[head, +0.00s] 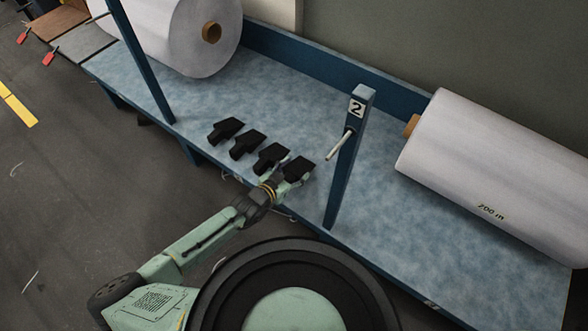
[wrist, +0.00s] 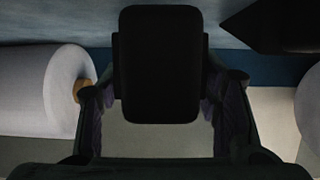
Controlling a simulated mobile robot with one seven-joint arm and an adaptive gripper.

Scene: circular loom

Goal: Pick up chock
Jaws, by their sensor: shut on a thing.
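Several black chocks lie in a slanting row on the blue bench in the head view. The chock at the right end (head: 299,168) is between the fingers of my gripper (head: 292,176), which is shut on it. The wrist view shows this held chock (wrist: 160,65) as a dark block between the two fingers (wrist: 165,100). I cannot tell whether it touches the bench. The neighbouring chock (head: 270,158) is just left of it, and two more chocks (head: 246,144) (head: 226,129) lie farther left. Part of another chock (wrist: 290,25) shows at the wrist view's upper right.
A blue post marked 2 (head: 348,160) with a short peg stands right of my gripper. White rolls lie at the back left (head: 190,40) and right (head: 490,165). Another blue post (head: 140,60) stands left. The bench (head: 300,90) is clear behind the chocks.

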